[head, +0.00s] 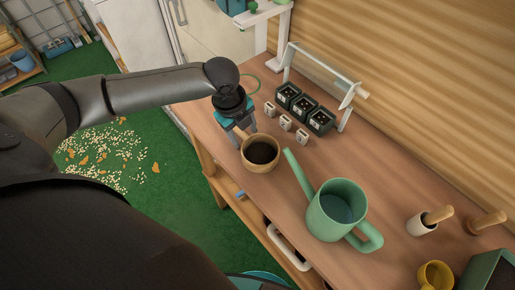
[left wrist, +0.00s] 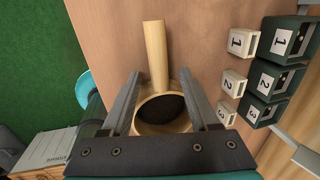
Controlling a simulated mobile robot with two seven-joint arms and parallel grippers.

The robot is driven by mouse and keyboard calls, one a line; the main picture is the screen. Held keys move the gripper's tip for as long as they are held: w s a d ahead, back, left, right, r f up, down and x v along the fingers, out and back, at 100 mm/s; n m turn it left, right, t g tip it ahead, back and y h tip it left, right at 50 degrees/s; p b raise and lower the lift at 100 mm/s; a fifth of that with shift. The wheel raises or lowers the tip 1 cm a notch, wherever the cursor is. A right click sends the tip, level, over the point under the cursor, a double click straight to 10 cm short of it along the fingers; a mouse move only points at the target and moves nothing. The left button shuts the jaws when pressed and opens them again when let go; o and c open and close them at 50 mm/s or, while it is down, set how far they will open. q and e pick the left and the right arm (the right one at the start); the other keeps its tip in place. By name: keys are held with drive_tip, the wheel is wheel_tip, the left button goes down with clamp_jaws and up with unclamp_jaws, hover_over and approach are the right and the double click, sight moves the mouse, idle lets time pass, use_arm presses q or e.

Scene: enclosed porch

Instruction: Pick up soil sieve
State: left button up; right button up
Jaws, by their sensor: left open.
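The soil sieve (head: 261,166) is a round wooden ring with a dark inside, on the wooden bench top near its front edge. In the left wrist view the sieve (left wrist: 156,60) shows a straight wooden handle pointing up the picture, its ring lower down. My left gripper (head: 242,133) is open beside the ring in the head view and hides most of the handle. In the left wrist view the gripper (left wrist: 160,80) has one finger on each side of the sieve, with gaps visible beside the handle. My right gripper is not in view.
Numbered white tags (head: 285,122) and dark boxes (head: 303,107) stand behind the sieve. A green watering can (head: 335,210) stands to its right, its spout close to the sieve. Wooden-handled tools (head: 421,224) and a yellow cup (head: 436,275) are further right.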

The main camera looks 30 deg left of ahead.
use_arm(q)
clamp_jaws()
idle(0.4)
